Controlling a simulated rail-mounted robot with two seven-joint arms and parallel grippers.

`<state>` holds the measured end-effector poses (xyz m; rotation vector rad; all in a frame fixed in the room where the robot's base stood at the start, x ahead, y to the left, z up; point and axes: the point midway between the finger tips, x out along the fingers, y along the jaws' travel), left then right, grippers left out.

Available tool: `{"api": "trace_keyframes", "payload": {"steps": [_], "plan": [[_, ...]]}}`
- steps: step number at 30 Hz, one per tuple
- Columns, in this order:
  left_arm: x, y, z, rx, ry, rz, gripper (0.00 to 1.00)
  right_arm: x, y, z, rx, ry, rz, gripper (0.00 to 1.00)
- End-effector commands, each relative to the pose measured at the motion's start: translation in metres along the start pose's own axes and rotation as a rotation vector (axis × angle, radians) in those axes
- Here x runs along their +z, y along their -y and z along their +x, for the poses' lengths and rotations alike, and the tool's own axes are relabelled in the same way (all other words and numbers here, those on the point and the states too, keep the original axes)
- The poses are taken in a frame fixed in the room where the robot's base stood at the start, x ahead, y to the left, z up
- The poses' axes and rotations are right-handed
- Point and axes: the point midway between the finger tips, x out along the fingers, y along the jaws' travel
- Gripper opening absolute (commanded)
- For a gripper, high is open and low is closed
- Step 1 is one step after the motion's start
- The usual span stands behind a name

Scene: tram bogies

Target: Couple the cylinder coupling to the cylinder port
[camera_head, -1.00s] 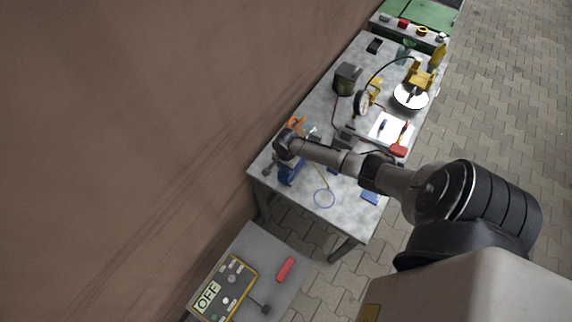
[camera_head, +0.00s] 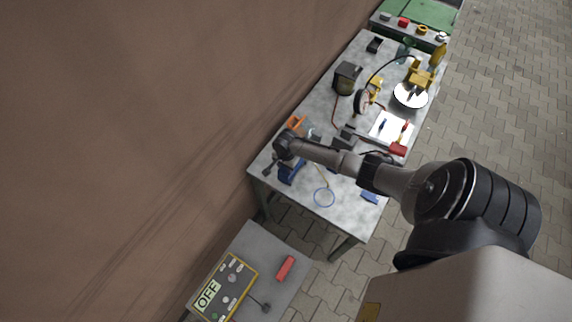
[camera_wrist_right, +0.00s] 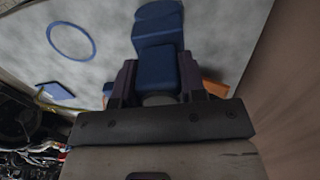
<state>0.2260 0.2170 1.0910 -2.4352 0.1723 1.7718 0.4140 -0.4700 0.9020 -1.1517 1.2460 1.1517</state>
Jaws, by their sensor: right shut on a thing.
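My right gripper (camera_wrist_right: 157,80) is shut on a blue piece (camera_wrist_right: 161,58); its dark fingers stand on both sides of it. A grey round part (camera_wrist_right: 158,99) shows between the fingers, close to the palm. In the head view my right arm reaches over the near end of the workbench, and a blue thing (camera_head: 291,172) shows beside its wrist; the fingertips are hidden there. I cannot tell whether the blue piece is the cylinder coupling. I cannot make out the cylinder port for sure. My left gripper is not in view.
On the grey workbench (camera_head: 349,200) lie a blue ring (camera_head: 324,198) and an orange part (camera_head: 297,122). Farther back are a dark box-like unit (camera_head: 347,77), a gauge (camera_head: 361,102) and a white disc (camera_head: 411,96). A control box (camera_head: 208,296) reads OFF. The brown wall borders the left.

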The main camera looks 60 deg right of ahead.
Motion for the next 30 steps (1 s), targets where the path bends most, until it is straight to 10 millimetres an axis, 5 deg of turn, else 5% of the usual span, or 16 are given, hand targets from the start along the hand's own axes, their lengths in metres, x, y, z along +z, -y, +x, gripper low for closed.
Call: {"api": "trace_keyframes", "payload": {"steps": [8,9,18,30], "plan": [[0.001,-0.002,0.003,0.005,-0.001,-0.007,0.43,0.000,0.000,0.006,0.000,0.000,0.001,0.17],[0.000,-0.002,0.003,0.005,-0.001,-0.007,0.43,0.000,0.000,0.005,0.000,0.000,0.001,0.41],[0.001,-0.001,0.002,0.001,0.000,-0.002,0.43,0.000,0.000,0.005,0.000,0.000,0.001,0.68],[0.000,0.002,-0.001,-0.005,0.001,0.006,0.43,0.000,0.001,-0.011,-0.002,0.000,-0.001,0.68]]}}
